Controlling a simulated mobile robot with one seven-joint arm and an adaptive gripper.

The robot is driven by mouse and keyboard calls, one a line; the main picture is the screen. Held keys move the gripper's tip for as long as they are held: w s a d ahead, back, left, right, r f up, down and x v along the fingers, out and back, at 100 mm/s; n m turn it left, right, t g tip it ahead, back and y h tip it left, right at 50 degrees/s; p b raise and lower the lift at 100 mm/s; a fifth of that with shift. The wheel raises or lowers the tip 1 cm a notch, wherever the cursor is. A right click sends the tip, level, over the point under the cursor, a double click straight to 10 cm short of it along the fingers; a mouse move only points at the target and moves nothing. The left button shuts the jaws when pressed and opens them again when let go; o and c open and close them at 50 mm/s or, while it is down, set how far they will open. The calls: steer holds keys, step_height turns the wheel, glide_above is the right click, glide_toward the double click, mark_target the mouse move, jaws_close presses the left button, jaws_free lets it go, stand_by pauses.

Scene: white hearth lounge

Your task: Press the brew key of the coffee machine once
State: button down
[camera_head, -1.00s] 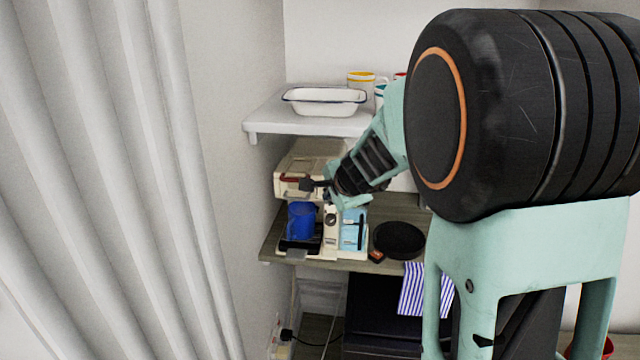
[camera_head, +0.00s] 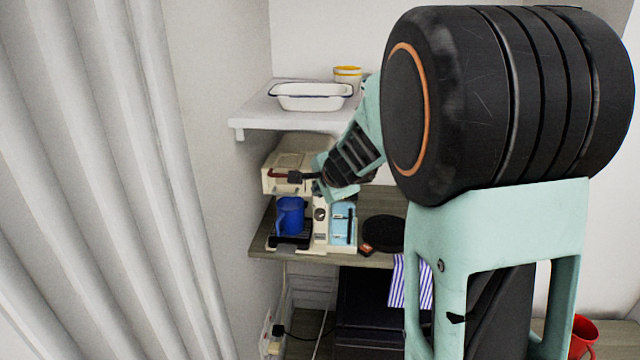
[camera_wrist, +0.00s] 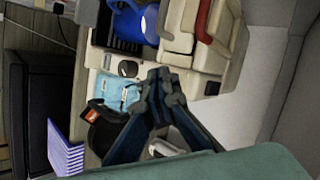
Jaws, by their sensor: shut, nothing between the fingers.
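The cream coffee machine (camera_head: 285,180) stands on the wooden shelf against the wall, with a red-brown handle on its upper front. A blue mug (camera_head: 290,215) stands on its dark drip tray. A dark round knob (camera_head: 320,212) is on its front, right of the mug. My gripper (camera_head: 293,177) is shut and empty, its tips close to the upper front by the handle. In the wrist view, which is turned sideways, the shut fingertips (camera_wrist: 160,78) overlap the machine's front between the knob (camera_wrist: 128,68) and the red handle (camera_wrist: 205,20). I cannot make out the brew key or tell contact.
A light-blue box (camera_head: 342,222) stands just right of the knob. A white shelf (camera_head: 262,112) with an enamel dish (camera_head: 311,97) is above the machine. A curtain (camera_head: 90,180) fills the left.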

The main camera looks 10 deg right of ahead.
steer(key=shift+w, duration=0.1)
stand_by(0.6)
steer(key=shift+w+d, duration=0.1)
steer(key=shift+w, duration=0.2)
steer(key=shift+w+d, duration=0.15)
steer(key=shift+w, duration=0.25)
stand_by(0.6)
stand_by(0.3)
steer(key=shift+s+a, duration=0.25)
steer(key=shift+s, duration=0.55)
steer(key=shift+s, duration=0.1)
steer(key=s, duration=0.1)
steer(key=s+a, duration=0.1)
steer(key=s, duration=0.2)
steer(key=shift+s+a, duration=0.3)
